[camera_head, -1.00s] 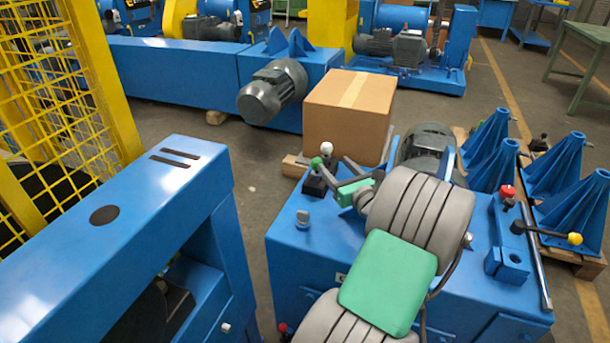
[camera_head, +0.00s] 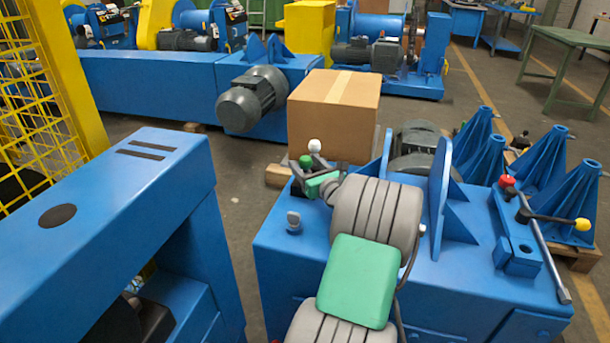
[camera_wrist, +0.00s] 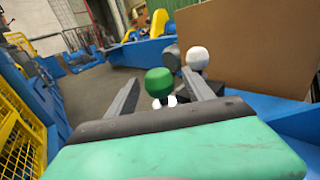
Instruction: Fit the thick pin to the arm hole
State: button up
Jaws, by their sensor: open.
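A green-knobbed pin (camera_head: 305,161) and a white-knobbed pin (camera_head: 314,146) stand close together at the back left of the blue bench. I cannot tell which is the thick one. My gripper (camera_head: 317,170) is open at the green-knobbed pin. In the wrist view the green knob (camera_wrist: 158,82) shows between the two open fingers (camera_wrist: 160,90), with the white knob (camera_wrist: 197,58) behind to the right. I cannot tell whether a finger touches it. A blue block with a round hole (camera_head: 525,249) is at the bench's right; I cannot tell whether it is the arm hole.
A cardboard box (camera_head: 334,112) stands behind the pins. Blue upright plates (camera_head: 440,190) rise right of my arm. A blue machine (camera_head: 110,220) stands at left, across a floor gap.

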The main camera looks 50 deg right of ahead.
grip_shut()
dwell(0.7)
